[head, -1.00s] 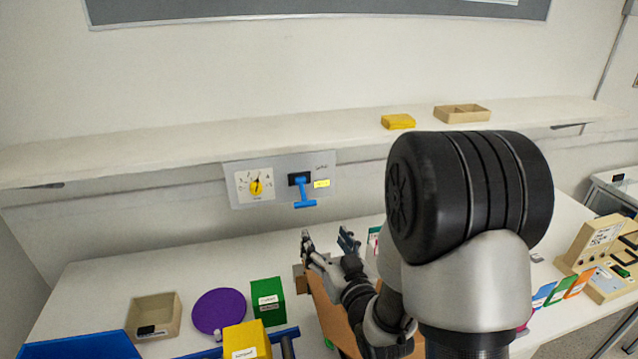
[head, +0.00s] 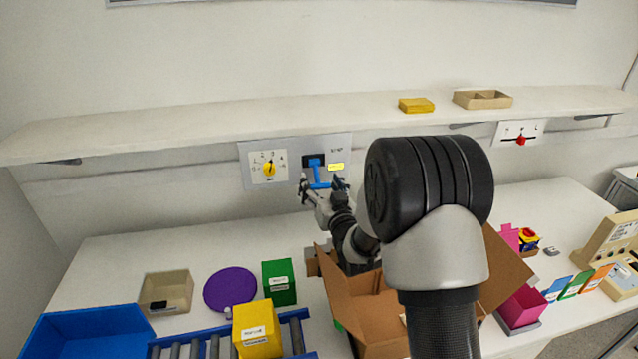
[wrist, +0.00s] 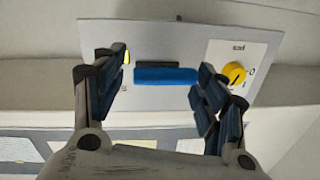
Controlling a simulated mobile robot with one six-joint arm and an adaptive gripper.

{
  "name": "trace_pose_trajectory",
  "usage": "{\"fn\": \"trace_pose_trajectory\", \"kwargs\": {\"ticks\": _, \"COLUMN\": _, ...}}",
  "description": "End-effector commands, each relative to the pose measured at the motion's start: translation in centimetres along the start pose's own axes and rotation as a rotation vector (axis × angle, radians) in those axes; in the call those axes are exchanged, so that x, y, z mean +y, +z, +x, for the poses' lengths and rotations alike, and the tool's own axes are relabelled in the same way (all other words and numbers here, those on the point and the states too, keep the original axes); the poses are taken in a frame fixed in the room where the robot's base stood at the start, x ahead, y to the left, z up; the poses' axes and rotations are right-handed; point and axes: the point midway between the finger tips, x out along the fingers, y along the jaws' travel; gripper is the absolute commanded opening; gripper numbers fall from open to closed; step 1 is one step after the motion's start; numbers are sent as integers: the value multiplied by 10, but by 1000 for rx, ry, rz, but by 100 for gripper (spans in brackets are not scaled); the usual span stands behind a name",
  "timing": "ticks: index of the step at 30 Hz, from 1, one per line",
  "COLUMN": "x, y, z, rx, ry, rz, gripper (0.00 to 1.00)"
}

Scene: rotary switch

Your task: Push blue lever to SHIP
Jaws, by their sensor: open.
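The blue lever (head: 318,174) sticks out from a black slot on the grey wall panel (head: 296,150). It has a crossbar at its lower end. Small dark text stands above a yellow label (head: 336,167) right of the lever; I cannot read it surely. My gripper (head: 322,186) is open at the lever, with a finger to each side of the crossbar. In the wrist view the blue crossbar (wrist: 165,76) lies between the spread fingers of my gripper (wrist: 160,85). Whether a finger touches it, I cannot tell.
A yellow dial (head: 269,169) is left of the lever on the same panel. A shelf (head: 200,123) runs above it. An open cardboard box (head: 365,305) stands below my arm. Bins, a purple disc (head: 230,289) and boxes cover the front left of the table.

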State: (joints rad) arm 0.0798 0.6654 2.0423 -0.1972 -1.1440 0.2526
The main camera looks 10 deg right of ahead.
Motion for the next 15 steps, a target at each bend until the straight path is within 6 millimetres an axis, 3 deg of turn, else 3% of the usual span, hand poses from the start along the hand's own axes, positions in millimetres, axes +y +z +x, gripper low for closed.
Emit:
{"fn": "trace_pose_trajectory", "kwargs": {"ticks": 6, "x": 0, "y": 0, "z": 18, "rx": 1, "ry": 0, "rz": 0, "gripper": 66}}
{"fn": "trace_pose_trajectory", "kwargs": {"ticks": 15, "x": 0, "y": 0, "z": 19, "rx": 0, "ry": 0, "rz": 0, "gripper": 65}}
